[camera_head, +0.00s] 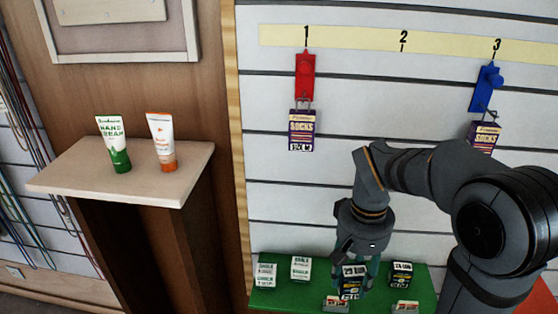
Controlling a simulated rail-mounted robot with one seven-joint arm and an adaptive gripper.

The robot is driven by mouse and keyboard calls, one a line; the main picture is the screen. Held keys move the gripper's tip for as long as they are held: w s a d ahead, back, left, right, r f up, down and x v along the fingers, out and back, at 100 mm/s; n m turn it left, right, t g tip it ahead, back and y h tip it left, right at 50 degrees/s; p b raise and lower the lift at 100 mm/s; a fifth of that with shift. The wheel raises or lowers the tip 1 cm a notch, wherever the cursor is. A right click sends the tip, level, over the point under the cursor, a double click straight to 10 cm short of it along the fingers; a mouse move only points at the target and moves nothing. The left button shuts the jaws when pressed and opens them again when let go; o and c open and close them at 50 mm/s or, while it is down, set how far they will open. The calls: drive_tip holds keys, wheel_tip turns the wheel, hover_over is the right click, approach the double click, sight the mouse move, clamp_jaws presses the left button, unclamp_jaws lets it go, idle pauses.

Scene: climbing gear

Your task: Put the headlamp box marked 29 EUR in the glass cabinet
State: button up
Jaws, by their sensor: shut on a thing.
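A dark headlamp box (351,284) with a label that seems to read 29 EUR is at the green shelf (378,298) in the lower middle. My gripper (356,270) points down over this box and is shut on it, with a finger at each side. I cannot tell whether the box still touches the shelf. A similar dark box (401,274), its label seeming to read 24 EUR, stands to the right on the same shelf. No glass cabinet shows in this view.
White-and-green boxes (300,268) stand left on the green shelf, and small cards (405,307) sit at its front. Sock packs (302,132) hang on the slatted wall. A pale ledge (75,180) at left holds a hand cream tube (114,145) and an orange-white tube (161,142).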

sight(361, 272)
drive_tip(key=r+p, duration=0.1)
drive_tip(key=d+r+p, duration=0.1)
drive_tip(key=p, duration=0.1)
drive_tip(key=shift+s+d+r, duration=0.2)
drive_tip(key=shift+s+r, duration=0.05)
drive_tip(key=shift+r, duration=0.15)
drive_tip(key=s+r+p, duration=0.7)
drive_tip(key=r+p, duration=0.2)
drive_tip(key=p, duration=0.3)
drive_tip(key=shift+r, duration=0.25)
drive_tip(key=shift+a, duration=0.1)
